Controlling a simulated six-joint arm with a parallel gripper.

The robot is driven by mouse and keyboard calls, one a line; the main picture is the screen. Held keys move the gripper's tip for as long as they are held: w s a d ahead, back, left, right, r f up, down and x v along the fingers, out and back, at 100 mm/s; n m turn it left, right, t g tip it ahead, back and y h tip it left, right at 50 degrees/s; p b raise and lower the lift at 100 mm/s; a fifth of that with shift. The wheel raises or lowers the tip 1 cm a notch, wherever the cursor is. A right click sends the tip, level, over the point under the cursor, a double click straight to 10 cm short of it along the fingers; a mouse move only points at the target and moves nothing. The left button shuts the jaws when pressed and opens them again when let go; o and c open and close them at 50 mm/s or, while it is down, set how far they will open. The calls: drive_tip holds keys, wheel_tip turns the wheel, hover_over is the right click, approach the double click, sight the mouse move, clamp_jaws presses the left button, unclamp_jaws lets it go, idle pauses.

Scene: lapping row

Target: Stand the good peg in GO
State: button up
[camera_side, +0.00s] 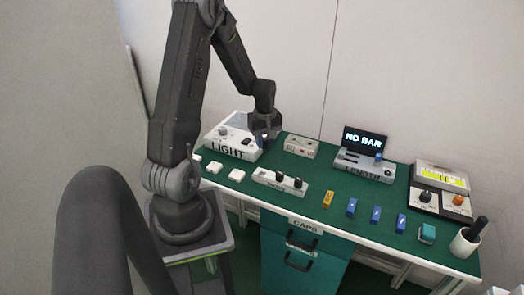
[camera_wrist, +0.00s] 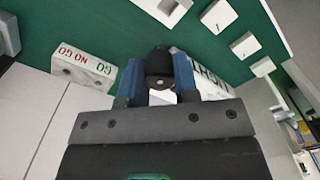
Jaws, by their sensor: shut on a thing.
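My gripper (camera_wrist: 158,75) is shut on a black peg (camera_wrist: 158,62), whose round end shows between the two blue fingers in the wrist view. In the side view my gripper (camera_side: 264,132) is at the right end of the white LIGHT box (camera_side: 232,150), and the peg is hard to make out. The GO / NO GO block (camera_side: 301,146) stands just right of my gripper, apart from it. It also shows left of the fingers in the wrist view (camera_wrist: 84,70), with GO on the end nearer the fingers. Which peg is good cannot be told.
The LENGTH gauge (camera_side: 364,167) stands right of the block, with a screen (camera_side: 364,141) reading NO BAR. White tiles (camera_side: 236,175), an orange block (camera_side: 328,199) and several blue blocks (camera_side: 376,214) lie along the front. A cup (camera_side: 465,243) stands far right.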

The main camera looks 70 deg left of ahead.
drive_tip(key=w+a, duration=1.1)
drive_tip(key=w, duration=0.5)
drive_tip(key=shift+r, duration=0.4)
drive_tip(key=shift+a, duration=0.1)
drive_tip(key=shift+f, duration=0.1)
drive_tip(key=shift+f, duration=2.8)
drive_tip(key=shift+f, duration=1.4)
drive_tip(key=o, duration=1)
wheel_tip(320, 180, up, 14)
